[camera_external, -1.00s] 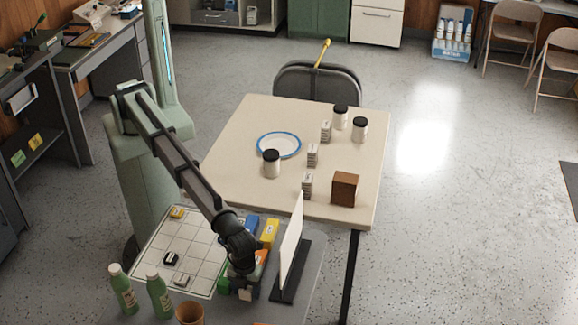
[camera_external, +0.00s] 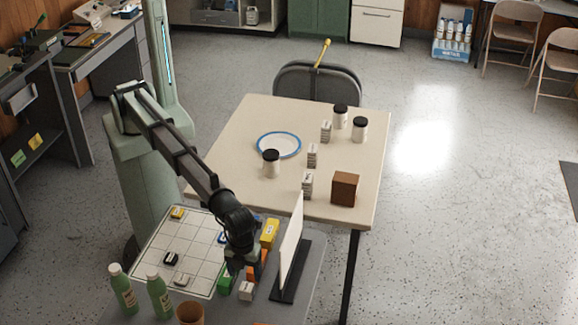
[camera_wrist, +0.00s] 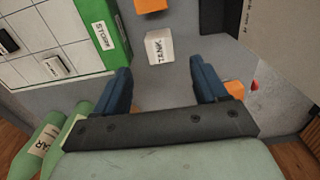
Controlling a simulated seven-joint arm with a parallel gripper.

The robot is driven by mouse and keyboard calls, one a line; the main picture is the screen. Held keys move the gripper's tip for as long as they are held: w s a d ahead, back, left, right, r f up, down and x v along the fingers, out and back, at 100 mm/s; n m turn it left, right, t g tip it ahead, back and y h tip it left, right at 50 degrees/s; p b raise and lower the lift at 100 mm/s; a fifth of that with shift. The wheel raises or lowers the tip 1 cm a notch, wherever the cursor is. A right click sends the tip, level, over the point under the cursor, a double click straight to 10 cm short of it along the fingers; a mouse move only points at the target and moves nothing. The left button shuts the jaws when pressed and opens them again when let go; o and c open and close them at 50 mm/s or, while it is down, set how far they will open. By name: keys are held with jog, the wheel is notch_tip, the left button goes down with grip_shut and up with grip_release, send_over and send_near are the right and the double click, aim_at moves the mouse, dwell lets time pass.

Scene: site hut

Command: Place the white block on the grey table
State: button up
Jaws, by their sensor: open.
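The white block (camera_external: 246,290) lies on the grey table (camera_external: 275,312), close to the table's front right part. In the wrist view the white block (camera_wrist: 160,46), with dark lettering on top, lies on the grey surface beyond my fingertips, in line with the gap between them. My gripper (camera_wrist: 160,70) is open with nothing between its fingers. In the external view my gripper (camera_external: 243,270) is over the coloured blocks, just behind the white block, and apart from it.
A green block (camera_wrist: 100,30) and orange blocks (camera_wrist: 151,5) lie near the white block. A white upright panel (camera_external: 291,245) stands to the right. A white gridded board (camera_external: 190,245), green bottles (camera_external: 160,296) and a brown cup (camera_external: 190,314) are to the left.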

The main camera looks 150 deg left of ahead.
aim_at(246, 287)
jog(key=shift+r, duration=1.75)
